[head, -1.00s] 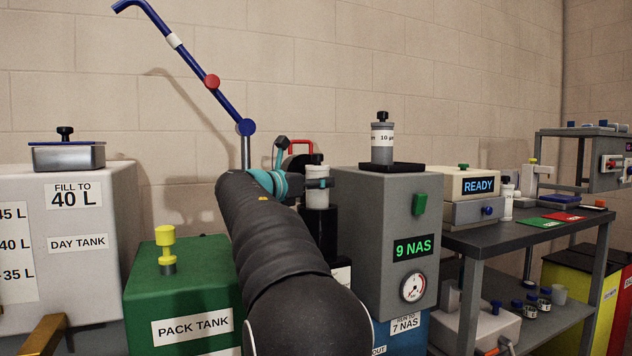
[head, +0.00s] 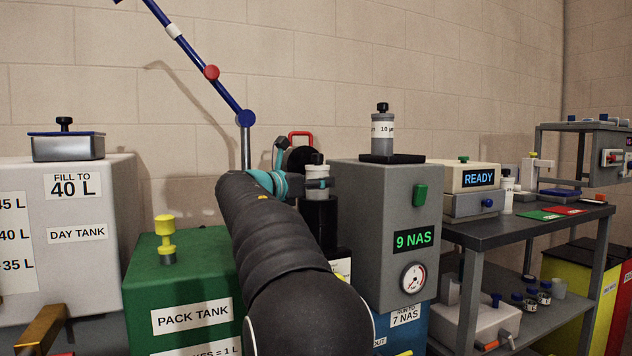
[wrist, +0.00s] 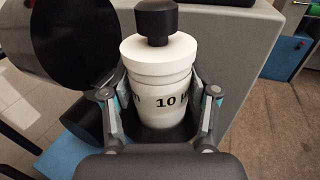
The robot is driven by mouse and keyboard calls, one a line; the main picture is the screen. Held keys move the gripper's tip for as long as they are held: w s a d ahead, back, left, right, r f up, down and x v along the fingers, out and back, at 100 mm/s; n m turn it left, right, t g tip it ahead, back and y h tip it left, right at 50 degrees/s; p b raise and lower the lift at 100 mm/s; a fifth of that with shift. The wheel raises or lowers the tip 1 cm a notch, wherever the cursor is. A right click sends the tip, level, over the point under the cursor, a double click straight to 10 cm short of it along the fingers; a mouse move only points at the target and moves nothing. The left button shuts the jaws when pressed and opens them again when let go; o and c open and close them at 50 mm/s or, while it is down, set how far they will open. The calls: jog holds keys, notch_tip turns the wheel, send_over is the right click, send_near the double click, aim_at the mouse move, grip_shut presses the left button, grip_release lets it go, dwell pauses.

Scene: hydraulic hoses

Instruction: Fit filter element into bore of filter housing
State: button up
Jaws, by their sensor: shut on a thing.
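My gripper (wrist: 157,112) is shut on the filter element (wrist: 160,69), a white cylinder with a black knob on top and a "10" label. In the head view the filter element (head: 317,174) is upright, directly over the black filter housing (head: 319,213). Its lower end meets the housing's top; I cannot tell how far it is inside the bore. In the wrist view the dark housing (wrist: 151,136) shows just below the element. The bore itself is hidden by the element and my gripper.
A grey unit (head: 370,250) reading "9 NAS" stands close right of the housing, with another 10-marked canister (head: 383,134) on its black tray. A round black part (wrist: 70,45) is close left. The green pack tank (head: 180,265) is left of my arm.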

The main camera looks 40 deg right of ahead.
aim_at(309, 195)
jog(key=shift+f+b, duration=0.85)
jog(key=shift+f, duration=0.6)
jog(key=o, duration=1.5)
jog(key=shift+c, duration=0.2)
jog(key=shift+f, duration=0.1)
jog(key=a, duration=0.7)
jog(key=shift+s, duration=0.35)
jog(key=shift+s+a, duration=0.15)
jog(key=shift+a, duration=0.1)
